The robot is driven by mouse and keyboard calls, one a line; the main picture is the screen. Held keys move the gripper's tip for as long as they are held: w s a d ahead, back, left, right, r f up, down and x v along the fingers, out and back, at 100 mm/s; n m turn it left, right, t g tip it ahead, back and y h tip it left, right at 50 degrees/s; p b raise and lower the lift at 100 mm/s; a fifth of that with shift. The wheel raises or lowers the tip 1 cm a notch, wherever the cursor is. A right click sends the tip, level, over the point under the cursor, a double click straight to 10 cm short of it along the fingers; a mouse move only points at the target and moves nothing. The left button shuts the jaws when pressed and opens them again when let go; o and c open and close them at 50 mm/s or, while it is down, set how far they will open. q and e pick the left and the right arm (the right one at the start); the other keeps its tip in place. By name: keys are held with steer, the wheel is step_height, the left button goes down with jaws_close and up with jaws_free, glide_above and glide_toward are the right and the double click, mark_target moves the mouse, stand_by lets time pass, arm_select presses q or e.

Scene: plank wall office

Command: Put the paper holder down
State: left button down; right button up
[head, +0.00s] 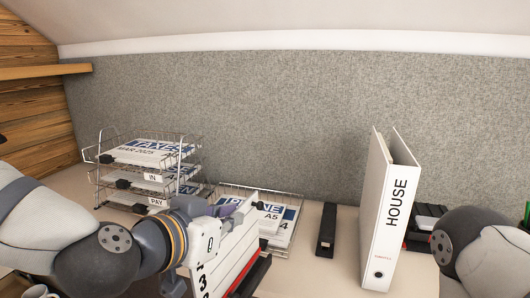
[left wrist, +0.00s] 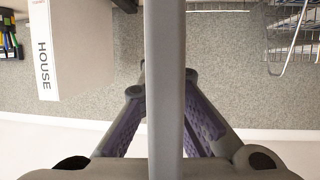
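The paper holder (head: 222,266), white with dark numbers and red edging, stands upright at the bottom middle of the head view. My left gripper (head: 238,206) is at its upper part. In the left wrist view, a grey upright slab (left wrist: 164,70) runs between the two purple-padded fingers of the left gripper (left wrist: 165,85), which close on it from both sides; it appears to be the holder seen edge-on. The holder's bottom is outside the head view, so I cannot tell whether it touches the desk. My right gripper is not visible; only part of the right arm shows.
The white HOUSE binder (head: 377,215) stands to the right, also seen in the left wrist view (left wrist: 75,50). A black narrow object (head: 326,230) lies between. Wire trays (head: 150,165) with papers stand left. A low wire tray (head: 285,205) sits behind the holder. Bare desk (head: 345,250) shows before the binder.

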arm_select(q)
steer(key=a+n+t+y, duration=0.1)
steer(key=a+n+y, duration=0.4)
steer(key=a, duration=0.6)
steer(key=shift+a+f+y, duration=0.3)
steer(key=shift+a+f, duration=0.05)
steer(key=shift+a, duration=0.05)
